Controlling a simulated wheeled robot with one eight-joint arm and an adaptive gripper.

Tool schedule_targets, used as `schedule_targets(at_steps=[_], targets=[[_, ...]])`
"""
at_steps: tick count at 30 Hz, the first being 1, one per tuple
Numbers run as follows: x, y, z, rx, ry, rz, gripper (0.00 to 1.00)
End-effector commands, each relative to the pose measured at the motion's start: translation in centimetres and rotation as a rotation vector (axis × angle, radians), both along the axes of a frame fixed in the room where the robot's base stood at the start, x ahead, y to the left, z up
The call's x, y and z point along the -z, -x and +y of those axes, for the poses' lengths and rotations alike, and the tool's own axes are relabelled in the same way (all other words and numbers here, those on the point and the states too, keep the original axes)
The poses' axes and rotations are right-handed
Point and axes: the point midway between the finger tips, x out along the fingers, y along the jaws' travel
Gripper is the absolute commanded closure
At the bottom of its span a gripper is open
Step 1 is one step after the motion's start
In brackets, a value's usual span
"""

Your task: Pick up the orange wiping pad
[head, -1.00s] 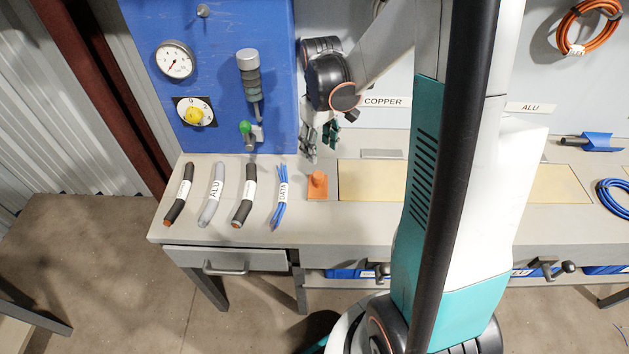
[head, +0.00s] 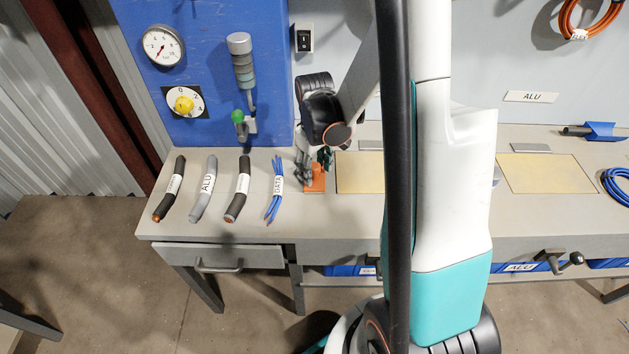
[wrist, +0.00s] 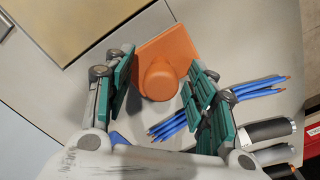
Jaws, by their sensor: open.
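The orange wiping pad (head: 315,183) lies on the workbench, just right of the blue cable bundle. In the wrist view the pad (wrist: 168,50) is a flat orange plate with a round knob facing the camera. My gripper (head: 316,166) is over the pad, pointing down. In the wrist view my gripper (wrist: 160,82) is open, with one green-padded finger on each side of the knob. I cannot tell whether the fingers touch the pad. In the head view the fingers hide part of it.
The blue DATA cable bundle (head: 275,190) lies close to the left of the pad, with a dark cable piece (head: 238,190) and others further left. A tan panel (head: 362,172) lies right of the pad.

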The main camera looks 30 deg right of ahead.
Motion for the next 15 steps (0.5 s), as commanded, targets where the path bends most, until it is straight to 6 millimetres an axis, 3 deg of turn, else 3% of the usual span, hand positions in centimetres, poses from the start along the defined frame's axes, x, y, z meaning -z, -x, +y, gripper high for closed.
schedule_targets(at_steps=[5, 12, 15], targets=[[-0.07, 0.03, 0.00, 0.000, 0.000, 0.000, 0.49], [-0.07, 0.02, 0.01, 0.000, 0.000, 0.000, 0.99], [-0.08, 0.02, 0.01, 0.000, 0.000, 0.000, 0.99]])
